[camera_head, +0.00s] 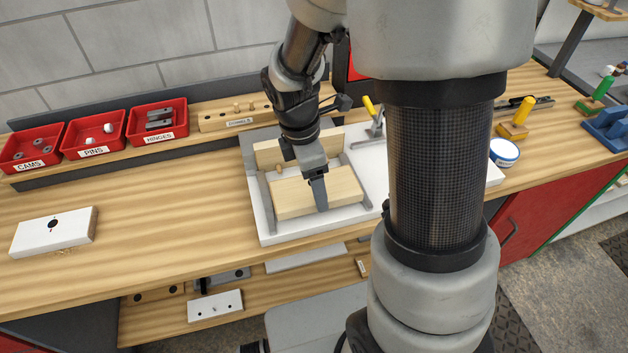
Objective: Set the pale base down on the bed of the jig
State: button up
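The pale base (288,200), a light wood board, is at the white bed of the jig (272,232), between grey side rails. It looks level and low over the bed, but I cannot tell if it rests on it or is slightly above. My gripper (318,192) points down at the middle of the base. One finger shows across its top and front edge. The other finger is hidden, so I cannot tell if the gripper is shut on the base. A second pale wood piece (268,153) stands along the back of the jig.
Red bins of cams (30,148), pins (93,135) and hinges (157,122) stand at the back left. A white block (52,232) lies at the left front. A yellow-handled clamp (369,108) stands behind the jig. The bench between block and jig is clear.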

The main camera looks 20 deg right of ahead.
aim_at(306, 190)
jog(key=shift+f+b, duration=0.3)
jog(key=shift+f, duration=0.3)
jog(key=o, duration=1.3)
notch_tip(306, 190, up, 13)
jog(key=a+p, duration=0.2)
jog(key=s+r+m+t, duration=0.2)
jog(key=s+r+m, duration=0.1)
jog(key=m, duration=0.3)
jog(key=s+d+r+m+t+y, duration=0.1)
jog(key=s+r+m, duration=0.2)
jog(key=m, duration=0.3)
jog(key=s+d+r+m+t, duration=0.1)
jog(key=s+r+m+t, duration=0.1)
jog(key=s+r+m, duration=0.2)
jog(key=shift+s+m+t+y, duration=0.3)
jog(key=shift+s+m+y, duration=0.1)
jog(key=shift+s+m, duration=0.55)
jog(key=shift+w, duration=0.1)
